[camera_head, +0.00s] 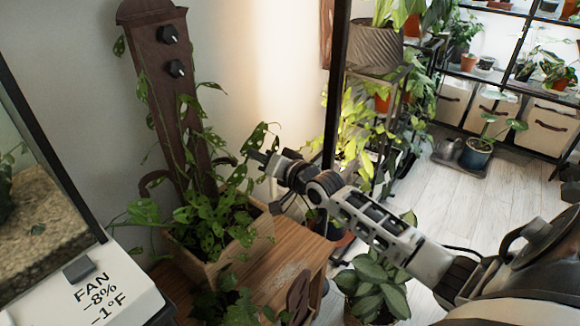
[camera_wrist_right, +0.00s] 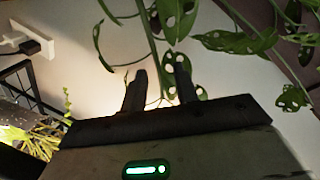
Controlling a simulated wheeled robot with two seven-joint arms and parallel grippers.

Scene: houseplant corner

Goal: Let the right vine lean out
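A wooden planter box (camera_head: 262,235) holds a vine with holed green leaves (camera_head: 212,215) in front of a tall brown board (camera_head: 165,80). Two black knobs sit on the board, the upper (camera_head: 168,34) above the lower (camera_head: 176,68). The right vine's leafy stem (camera_head: 258,137) reaches out right of the board. My right gripper (camera_head: 262,160) is beside these leaves. In the right wrist view its two fingers (camera_wrist_right: 160,78) are apart, and a green stem (camera_wrist_right: 150,45) runs down toward the gap; whether it lies between them is unclear. My left gripper is out of view.
The planter stands on a wooden cabinet (camera_head: 290,262). A glass tank and a white panel (camera_head: 105,290) reading FAN are at left. A dark post (camera_head: 335,80) and potted plants stand behind my right arm. A leafy plant (camera_head: 372,285) is below it.

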